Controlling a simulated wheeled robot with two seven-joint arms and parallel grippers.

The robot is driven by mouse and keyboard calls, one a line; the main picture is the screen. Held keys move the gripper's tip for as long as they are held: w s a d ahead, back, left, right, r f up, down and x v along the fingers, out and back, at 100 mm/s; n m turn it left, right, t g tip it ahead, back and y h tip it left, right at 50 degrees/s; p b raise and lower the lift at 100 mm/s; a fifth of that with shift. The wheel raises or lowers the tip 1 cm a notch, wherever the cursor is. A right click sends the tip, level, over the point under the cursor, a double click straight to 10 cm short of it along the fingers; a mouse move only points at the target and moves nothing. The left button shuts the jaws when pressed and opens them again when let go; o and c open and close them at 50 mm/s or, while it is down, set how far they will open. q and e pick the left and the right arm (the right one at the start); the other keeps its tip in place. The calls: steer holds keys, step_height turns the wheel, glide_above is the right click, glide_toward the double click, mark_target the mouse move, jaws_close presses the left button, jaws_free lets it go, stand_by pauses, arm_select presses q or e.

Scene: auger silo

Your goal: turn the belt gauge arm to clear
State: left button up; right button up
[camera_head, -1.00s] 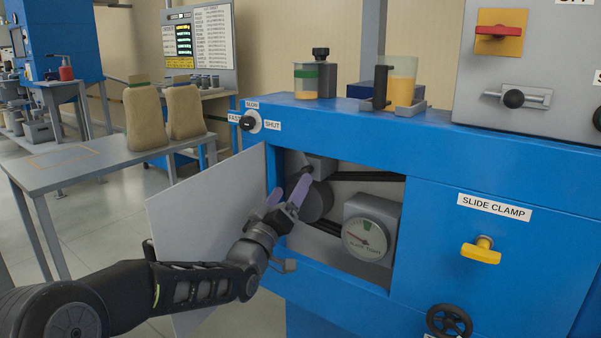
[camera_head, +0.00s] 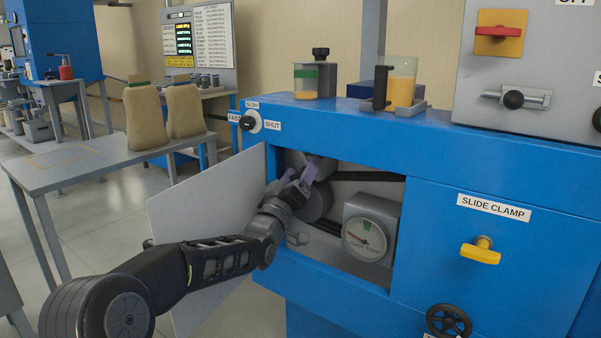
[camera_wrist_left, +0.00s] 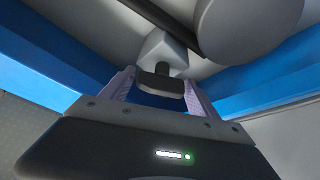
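The belt gauge (camera_head: 370,230) is a grey box with a round dial inside the open bay of the blue machine. Its needle points to the left, away from the green mark at the top. My left gripper (camera_head: 299,172) is in the bay's opening, left of the gauge. In the left wrist view a grey block with a dark bar (camera_wrist_left: 160,84), possibly the gauge arm, lies between the fingers (camera_wrist_left: 161,87). The fingers are apart, close to the bar's ends; I cannot tell whether they touch it. My right gripper is not in view.
An open grey door panel (camera_head: 205,225) hangs at the bay's left, behind my left arm. A grey roller (camera_head: 316,203) and dark belts sit inside the bay. A yellow slide clamp handle (camera_head: 481,251) and a black handwheel (camera_head: 449,321) are to the right.

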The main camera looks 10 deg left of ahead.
arm_select(q)
steer(key=c, duration=1.1)
steer(key=shift+n, duration=0.3)
steer(key=shift+f+n+g+y+b, duration=0.1)
steer(key=shift+n+g+y+b, duration=0.2)
steer(key=shift+n+y+b, duration=0.55)
steer(key=n, duration=0.3)
steer(key=shift+g+y, duration=0.3)
steer(key=shift+y, duration=0.05)
steer(key=n, duration=0.3)
steer(key=shift+g+y, duration=0.3)
steer(key=shift+g, duration=0.1)
steer(key=n+g+p, duration=0.1)
steer(key=n, duration=0.2)
steer(key=shift+a+y, duration=0.1)
steer(key=shift+y, duration=0.3)
steer(key=shift+n+g+p, duration=0.3)
steer(key=shift+n+p, duration=0.25)
steer(key=shift+n, duration=0.2)
